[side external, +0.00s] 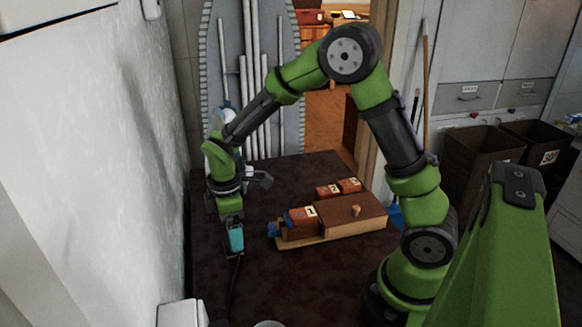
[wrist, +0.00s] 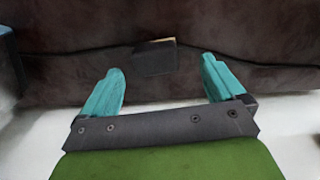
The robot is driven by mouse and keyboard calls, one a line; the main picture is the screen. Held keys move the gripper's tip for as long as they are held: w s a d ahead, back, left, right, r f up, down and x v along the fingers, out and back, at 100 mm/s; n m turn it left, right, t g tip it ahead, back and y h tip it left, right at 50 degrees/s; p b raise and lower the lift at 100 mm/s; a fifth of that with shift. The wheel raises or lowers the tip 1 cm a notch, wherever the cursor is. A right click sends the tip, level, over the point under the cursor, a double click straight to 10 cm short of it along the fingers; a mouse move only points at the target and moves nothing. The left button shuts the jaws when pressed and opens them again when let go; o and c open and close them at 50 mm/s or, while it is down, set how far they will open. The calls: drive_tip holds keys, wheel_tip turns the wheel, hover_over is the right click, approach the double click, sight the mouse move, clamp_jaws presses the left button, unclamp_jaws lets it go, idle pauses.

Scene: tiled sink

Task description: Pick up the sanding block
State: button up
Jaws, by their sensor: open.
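A dark grey block with a thin yellowish top edge (wrist: 154,58), which looks like the sanding block, shows in the wrist view. It lies on the dark brown surface, between and beyond my teal fingers. My gripper (wrist: 162,64) is open, with its fingers wide apart and nothing held. In the side external view my gripper (side external: 236,240) points down over the left part of the dark surface. I cannot make out the dark block in that view.
A wooden box or tray (side external: 352,214) with red labelled blocks (side external: 301,215) and a blue part stands right of my gripper. A dark cord (side external: 235,280) runs along the surface below my gripper. A white wall (side external: 90,150) is close on the left. Dark surface between is clear.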

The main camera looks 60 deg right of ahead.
drive_tip(key=f, duration=0.4)
drive_tip(key=shift+w+d+f, duration=0.1)
drive_tip(key=shift+w+f, duration=0.25)
drive_tip(key=shift+f, duration=0.05)
drive_tip(key=c, duration=1.1)
drive_tip(key=shift+r, duration=0.5)
drive_tip(key=r, duration=0.1)
drive_tip(key=s+r, duration=0.1)
drive_tip(key=shift+r, duration=0.4)
drive_tip(key=s, duration=0.5)
drive_tip(key=s+d, duration=0.1)
drive_tip(key=s, duration=0.4)
drive_tip(key=s+r, duration=0.1)
drive_tip(key=s, duration=0.4)
drive_tip(key=shift+d+r, duration=0.1)
drive_tip(key=shift+d, duration=0.05)
